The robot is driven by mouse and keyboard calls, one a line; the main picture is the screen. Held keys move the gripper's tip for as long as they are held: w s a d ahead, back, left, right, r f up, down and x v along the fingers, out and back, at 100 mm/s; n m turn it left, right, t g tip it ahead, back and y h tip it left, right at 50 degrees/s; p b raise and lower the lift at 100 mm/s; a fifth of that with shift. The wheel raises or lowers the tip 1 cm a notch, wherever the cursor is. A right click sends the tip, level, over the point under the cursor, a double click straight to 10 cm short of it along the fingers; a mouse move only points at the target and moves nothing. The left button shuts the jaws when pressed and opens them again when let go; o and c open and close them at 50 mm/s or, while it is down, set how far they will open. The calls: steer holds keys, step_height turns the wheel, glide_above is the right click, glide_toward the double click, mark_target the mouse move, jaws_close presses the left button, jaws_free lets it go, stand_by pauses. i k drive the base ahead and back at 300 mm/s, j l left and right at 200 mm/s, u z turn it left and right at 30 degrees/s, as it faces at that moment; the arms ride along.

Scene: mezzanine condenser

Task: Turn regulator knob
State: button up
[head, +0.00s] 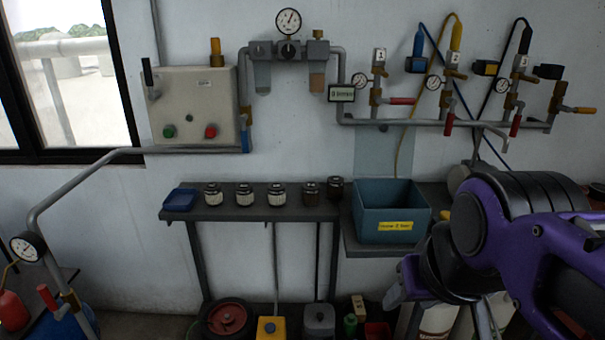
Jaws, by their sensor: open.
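The regulator knob (289,51) is a small dark round knob on the front of the grey regulator block on the wall. A round white-faced gauge (288,21) stands directly above it. My gripper (440,296) is at the lower right, partly hidden by my purple and black arm. It is open, with nothing seen in it. It is well below and to the right of the knob, apart from it and in front of the teal bin's right side.
A small digital display (342,94) and a pipe manifold (440,124) with valves and hoses are right of the regulator. A control box (196,105) is to its left. Below are a shelf (225,213) with several jars and a teal bin (378,217).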

mark_target(289, 51)
steer(key=i+j, duration=0.3)
steer(key=i, duration=0.15)
steer(key=l+u, duration=0.5)
steer(key=l, duration=0.75)
